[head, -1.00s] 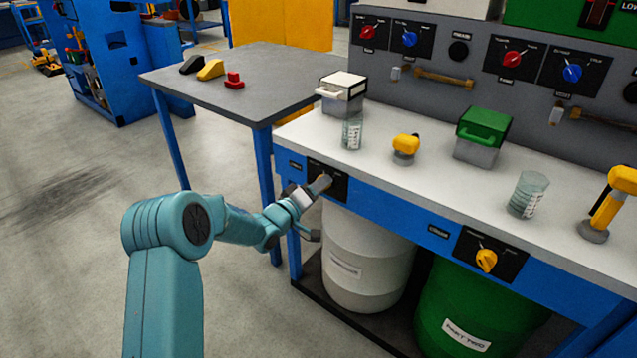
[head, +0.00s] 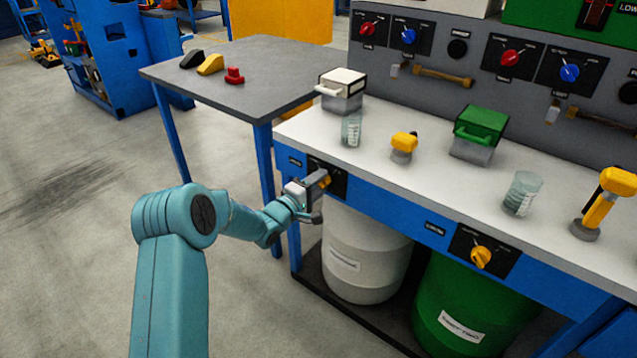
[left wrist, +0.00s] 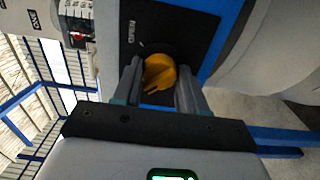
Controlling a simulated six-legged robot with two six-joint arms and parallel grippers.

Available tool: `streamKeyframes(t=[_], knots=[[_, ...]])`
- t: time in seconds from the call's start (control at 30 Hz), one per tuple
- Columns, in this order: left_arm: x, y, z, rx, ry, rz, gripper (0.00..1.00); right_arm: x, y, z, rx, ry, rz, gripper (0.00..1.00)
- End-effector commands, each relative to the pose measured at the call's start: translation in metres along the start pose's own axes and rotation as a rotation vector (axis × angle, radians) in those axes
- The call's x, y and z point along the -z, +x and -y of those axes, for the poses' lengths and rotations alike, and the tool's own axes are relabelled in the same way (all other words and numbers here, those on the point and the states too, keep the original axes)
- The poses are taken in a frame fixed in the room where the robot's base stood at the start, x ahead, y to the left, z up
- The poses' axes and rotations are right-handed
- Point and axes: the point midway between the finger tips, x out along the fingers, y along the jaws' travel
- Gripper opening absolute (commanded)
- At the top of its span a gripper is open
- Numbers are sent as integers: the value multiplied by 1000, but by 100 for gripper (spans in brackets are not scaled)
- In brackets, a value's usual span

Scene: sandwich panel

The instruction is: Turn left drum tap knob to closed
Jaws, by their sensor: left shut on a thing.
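The left drum tap knob is yellow and sits on a black panel (head: 340,178) on the blue front rail of the bench. In the head view my left gripper (head: 322,182) covers most of it. In the left wrist view the yellow knob (left wrist: 160,74) is between the two fingers of my left gripper (left wrist: 160,85), which is shut on it. The knob's pointer position is hard to read. The white drum (head: 365,255) stands below this panel. My right gripper is not in view.
The right tap knob (head: 481,257) is on its own black panel above the green drum (head: 465,310). Beakers, lidded boxes and yellow-headed taps stand on the white bench top (head: 440,180). A grey table (head: 240,80) stands behind my left arm. Floor at left is clear.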

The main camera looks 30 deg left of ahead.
Motion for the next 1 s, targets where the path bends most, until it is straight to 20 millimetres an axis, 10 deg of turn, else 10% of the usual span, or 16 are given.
streamKeyframes(t=[0.4, 0.43, 0.5, 1.0], knots=[[0, 0, 1, 0, -11, -2, 11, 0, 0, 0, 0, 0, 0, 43], [0, 0, 1, 0, -11, -2, 44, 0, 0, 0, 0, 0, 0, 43], [0, 0, 1, 0, -10, -1, 67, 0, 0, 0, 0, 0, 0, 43], [1, -26, -2, 2, -9, -3, 67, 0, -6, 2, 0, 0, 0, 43]])
